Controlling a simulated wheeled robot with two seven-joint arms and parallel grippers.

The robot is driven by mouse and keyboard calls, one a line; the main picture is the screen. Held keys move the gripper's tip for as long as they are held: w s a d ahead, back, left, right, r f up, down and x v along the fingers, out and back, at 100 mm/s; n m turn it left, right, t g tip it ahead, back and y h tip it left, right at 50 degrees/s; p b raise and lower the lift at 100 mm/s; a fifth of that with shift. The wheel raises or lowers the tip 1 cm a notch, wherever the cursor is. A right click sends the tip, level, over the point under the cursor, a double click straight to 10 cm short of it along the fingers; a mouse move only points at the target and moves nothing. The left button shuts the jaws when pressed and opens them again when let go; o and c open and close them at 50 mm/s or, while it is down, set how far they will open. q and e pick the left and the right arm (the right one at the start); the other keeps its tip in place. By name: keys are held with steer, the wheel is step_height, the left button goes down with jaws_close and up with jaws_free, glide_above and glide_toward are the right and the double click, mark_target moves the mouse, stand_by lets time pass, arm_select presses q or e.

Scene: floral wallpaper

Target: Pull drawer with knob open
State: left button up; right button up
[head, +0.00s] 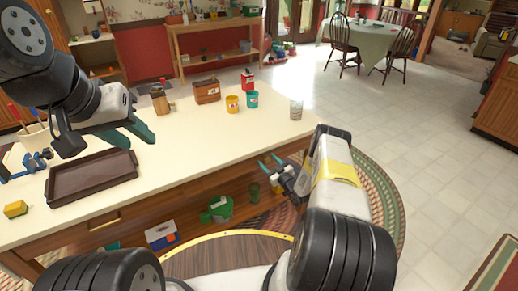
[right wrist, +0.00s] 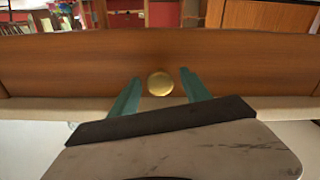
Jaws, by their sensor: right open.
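A wooden drawer front (right wrist: 80,65) with a round brass knob (right wrist: 160,83) fills the middle of the right wrist view. The drawer looks closed. My right gripper (right wrist: 160,77) is open, its teal fingers on either side of the knob with gaps to it; contact is not visible. In the head view my right gripper (head: 271,165) is low by the counter's near right edge, and the knob cannot be made out there. My left gripper (head: 141,143) is above the counter at the left, its fingers apart and empty, away from the knob.
The counter (head: 200,145) holds a brown tray (head: 92,182), yellow and teal cups, a wooden box (head: 206,91) and a glass (head: 296,109). A brass handle (head: 104,220) is on its front at left. Open shelves lie below.

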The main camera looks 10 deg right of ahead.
steer(key=shift+w+a, duration=0.15)
steer(key=shift+w, duration=0.25)
jaws_close()
stand_by(1.2)
